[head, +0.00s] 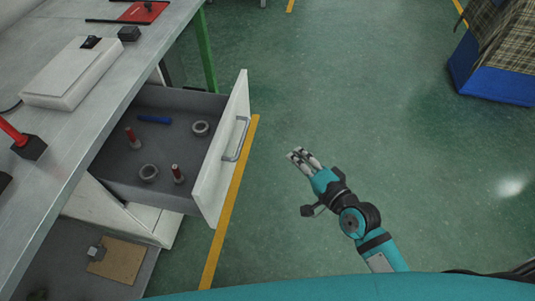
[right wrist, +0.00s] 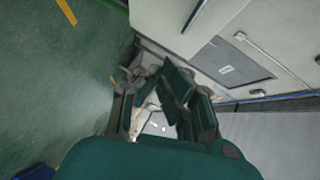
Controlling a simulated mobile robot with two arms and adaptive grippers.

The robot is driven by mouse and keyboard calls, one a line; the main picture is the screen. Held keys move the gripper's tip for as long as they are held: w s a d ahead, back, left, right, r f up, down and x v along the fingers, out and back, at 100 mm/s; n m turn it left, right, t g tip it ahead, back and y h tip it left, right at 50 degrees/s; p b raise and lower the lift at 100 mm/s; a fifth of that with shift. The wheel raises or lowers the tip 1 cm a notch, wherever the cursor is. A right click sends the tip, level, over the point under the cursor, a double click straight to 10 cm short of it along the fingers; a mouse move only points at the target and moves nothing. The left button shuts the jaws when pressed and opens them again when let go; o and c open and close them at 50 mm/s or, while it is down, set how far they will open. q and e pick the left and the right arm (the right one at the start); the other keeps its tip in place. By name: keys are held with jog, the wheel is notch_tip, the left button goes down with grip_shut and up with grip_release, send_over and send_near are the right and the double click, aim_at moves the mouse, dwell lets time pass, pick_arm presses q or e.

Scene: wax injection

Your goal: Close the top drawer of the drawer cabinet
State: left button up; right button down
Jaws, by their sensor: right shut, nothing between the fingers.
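The top drawer (head: 222,150) of the white drawer cabinet (head: 150,222) is pulled out from under the metal workbench. Its white front panel carries a metal handle (head: 237,139). The grey drawer interior holds a blue piece, two grey rings and two red-and-grey pegs. My right gripper (head: 298,156) is shut and empty. It is to the right of the drawer front, apart from the handle, above the green floor. In the right wrist view my right gripper (right wrist: 150,85) shows at the middle, with white panels and handles beyond it. My left gripper is not in view.
The workbench (head: 95,75) fills the left, with a white box (head: 75,72) and red and black items on it. A lower shelf holds a brown board (head: 117,260). A blue-and-plaid object (head: 495,60) stands at the upper right. The floor right of the drawer is clear.

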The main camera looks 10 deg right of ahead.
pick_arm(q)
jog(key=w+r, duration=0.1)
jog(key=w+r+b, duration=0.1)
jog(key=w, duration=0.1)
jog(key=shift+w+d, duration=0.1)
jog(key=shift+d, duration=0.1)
pick_arm(e)
jog(key=w+a, duration=0.8)
jog(key=w, duration=0.1)
jog(key=shift+w+a+y, duration=0.25)
jog(key=shift+w+y, duration=0.05)
jog(key=shift+w, duration=0.1)
